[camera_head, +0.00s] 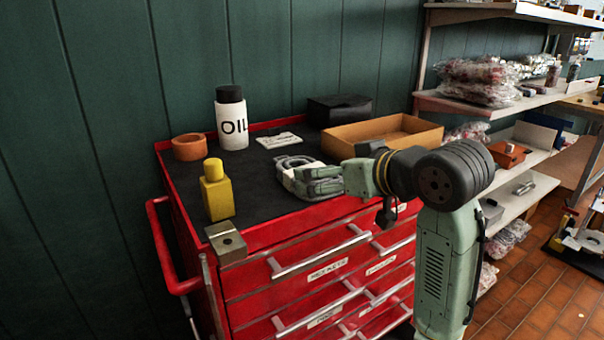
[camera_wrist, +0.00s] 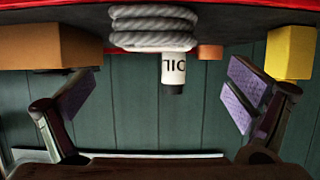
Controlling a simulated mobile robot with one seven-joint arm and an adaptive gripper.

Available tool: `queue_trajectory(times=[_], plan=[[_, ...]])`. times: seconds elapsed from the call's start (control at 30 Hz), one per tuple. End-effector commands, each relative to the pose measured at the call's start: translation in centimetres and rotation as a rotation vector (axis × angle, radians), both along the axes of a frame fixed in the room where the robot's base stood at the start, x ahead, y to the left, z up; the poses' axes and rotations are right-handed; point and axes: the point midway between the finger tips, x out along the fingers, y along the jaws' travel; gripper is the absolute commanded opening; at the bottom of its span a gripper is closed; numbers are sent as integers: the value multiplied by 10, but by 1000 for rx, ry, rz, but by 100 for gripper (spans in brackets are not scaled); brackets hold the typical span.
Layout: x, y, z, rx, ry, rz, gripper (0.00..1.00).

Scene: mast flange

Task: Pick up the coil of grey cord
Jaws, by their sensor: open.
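The coil of grey cord (camera_head: 290,162) lies on the black top of the red tool cabinet, partly hidden behind my gripper in the head view. In the wrist view, which is upside down, the coil (camera_wrist: 153,28) shows thick stacked turns at the top centre. My gripper (camera_head: 302,179) reaches in low from the right, right by the coil. In the wrist view my gripper (camera_wrist: 160,92) is open, with its two pads wide apart and nothing between them. The coil lies ahead of the pads, sideways between their lines. Whether a finger touches it cannot be told.
A white oil bottle (camera_head: 231,122) and an orange-brown round piece (camera_head: 189,148) stand behind left. A yellow bottle (camera_head: 217,193) and a metal block (camera_head: 226,241) are at the front left. A shallow wooden box (camera_head: 348,140), black case (camera_head: 340,109) and white card (camera_head: 279,140) lie behind.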

Motion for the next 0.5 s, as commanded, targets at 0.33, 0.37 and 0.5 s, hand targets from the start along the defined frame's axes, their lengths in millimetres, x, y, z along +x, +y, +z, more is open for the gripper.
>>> queue_trajectory(times=[0.33, 0.37, 0.5], plan=[[30, 19, -13, 1, 1, 1, 98], [33, 21, -14, 1, 1, 1, 98], [50, 30, -22, 1, 3, 2, 98]])
